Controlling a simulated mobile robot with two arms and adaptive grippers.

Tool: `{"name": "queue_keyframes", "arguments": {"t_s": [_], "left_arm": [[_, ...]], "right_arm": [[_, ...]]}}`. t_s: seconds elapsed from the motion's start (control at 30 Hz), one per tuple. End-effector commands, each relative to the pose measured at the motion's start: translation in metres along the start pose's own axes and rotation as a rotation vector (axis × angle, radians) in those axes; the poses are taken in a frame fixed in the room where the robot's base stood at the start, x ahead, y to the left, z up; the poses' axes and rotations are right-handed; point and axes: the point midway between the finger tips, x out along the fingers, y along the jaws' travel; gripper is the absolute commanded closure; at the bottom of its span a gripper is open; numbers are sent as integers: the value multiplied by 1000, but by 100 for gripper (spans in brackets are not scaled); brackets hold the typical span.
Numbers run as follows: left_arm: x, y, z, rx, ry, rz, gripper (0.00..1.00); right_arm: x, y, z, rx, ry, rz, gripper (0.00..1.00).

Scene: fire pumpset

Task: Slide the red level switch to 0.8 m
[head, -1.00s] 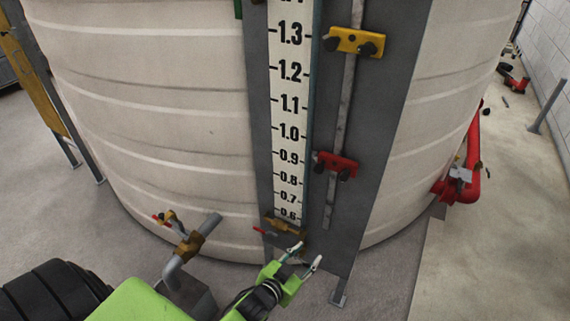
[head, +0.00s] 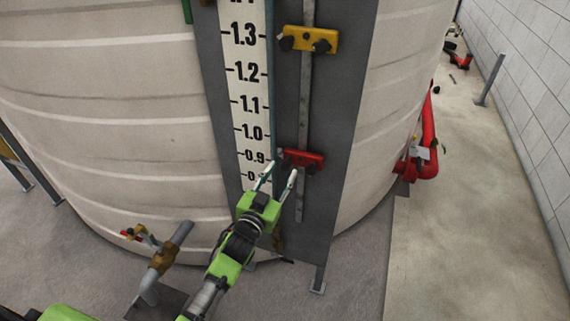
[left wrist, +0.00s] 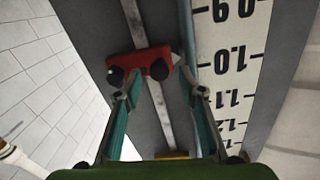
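The red level switch (head: 303,160) sits on a vertical rail, beside roughly the 0.9 mark of the white level scale (head: 246,85). My left gripper (head: 279,178) is open and empty, just below and left of the switch. One fingertip overlaps the switch's lower left edge in the head view. In the left wrist view, where the scale numbers are upside down, the red switch (left wrist: 140,64) with its dark knobs is ahead of the open gripper (left wrist: 157,82), towards its left finger. I cannot tell whether they touch. The 0.8 mark is mostly hidden. My right gripper is not in view.
A yellow switch (head: 309,40) sits higher on the same rail. The large ribbed tank (head: 110,110) stands behind the dark panel. A pipe with a brass valve (head: 163,259) juts out at lower left. Red piping (head: 427,150) is at right, with clear floor (head: 470,220) beyond.

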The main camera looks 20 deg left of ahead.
Motion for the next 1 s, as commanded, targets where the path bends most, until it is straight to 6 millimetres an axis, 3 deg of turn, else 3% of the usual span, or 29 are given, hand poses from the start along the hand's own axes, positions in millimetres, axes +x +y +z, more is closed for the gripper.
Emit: {"name": "queue_keyframes", "arguments": {"t_s": [0.23,0.63,0.67,0.8,1.0], "left_arm": [[31,0,0,1,0,0,63],[38,0,0,0,0,1,63],[38,0,0,1,0,1,66],[38,0,0,1,0,1,100],[38,1,2,0,-1,1,100]], "right_arm": [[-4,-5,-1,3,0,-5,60],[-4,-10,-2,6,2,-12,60],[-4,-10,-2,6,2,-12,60],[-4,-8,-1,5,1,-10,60],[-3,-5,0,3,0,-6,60]]}}
